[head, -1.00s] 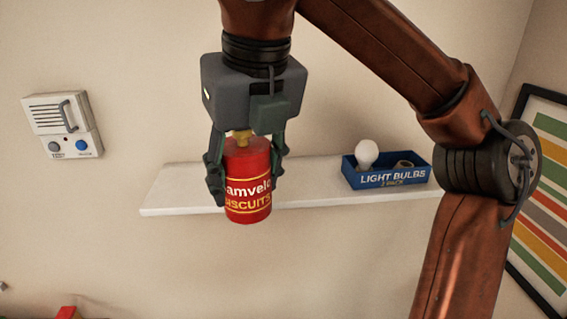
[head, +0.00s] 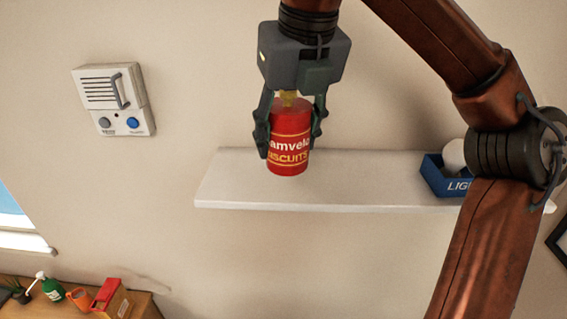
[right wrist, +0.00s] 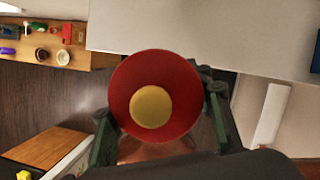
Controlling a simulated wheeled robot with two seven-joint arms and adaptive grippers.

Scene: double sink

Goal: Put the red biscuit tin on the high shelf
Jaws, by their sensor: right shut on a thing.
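The red biscuit tin (head: 289,158) is upright in my right gripper (head: 290,133), whose fingers are closed on its two sides. In the head view the tin shows against the white high shelf (head: 360,180), near its left end, with its base above the front edge in the picture. In the right wrist view I look down on the tin's red top with a yellow knob (right wrist: 150,107); it overlaps the shelf's edge (right wrist: 200,30) and floor shows beside it. I cannot tell whether the tin touches the shelf. My left gripper is not in view.
A blue light bulb box (head: 440,178) stands at the shelf's right, partly behind my right arm. The shelf between tin and box is clear. A white intercom (head: 113,98) hangs on the wall at left. A wooden surface with several items (head: 110,297) is at lower left.

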